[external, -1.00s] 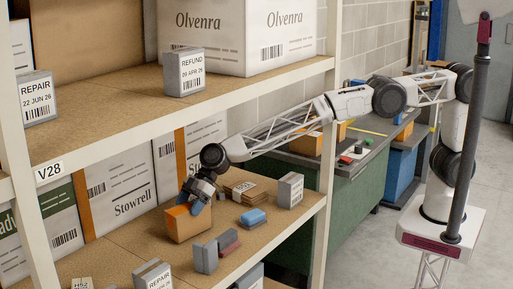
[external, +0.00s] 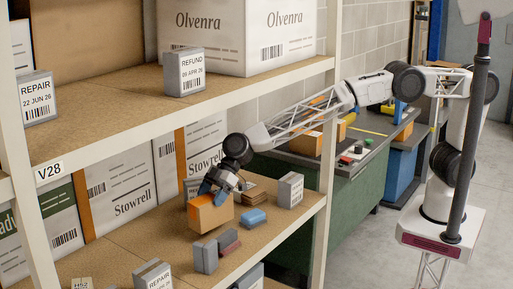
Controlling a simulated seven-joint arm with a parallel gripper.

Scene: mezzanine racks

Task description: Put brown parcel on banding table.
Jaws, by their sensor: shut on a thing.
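The brown parcel (external: 211,215) is a small orange-brown box at the lower shelf of the rack. My gripper (external: 215,189) is shut on it from above, its blue fingers at the parcel's top. The parcel looks slightly tilted; I cannot tell whether its underside touches the shelf. The banding table (external: 345,172), probably the grey-topped green bench behind the rack, carries orange-brown boxes and small items. The rack post and my arm hide part of it.
The upper shelf (external: 130,97) lies above. A rack post (external: 325,160) stands between the shelf and bench.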

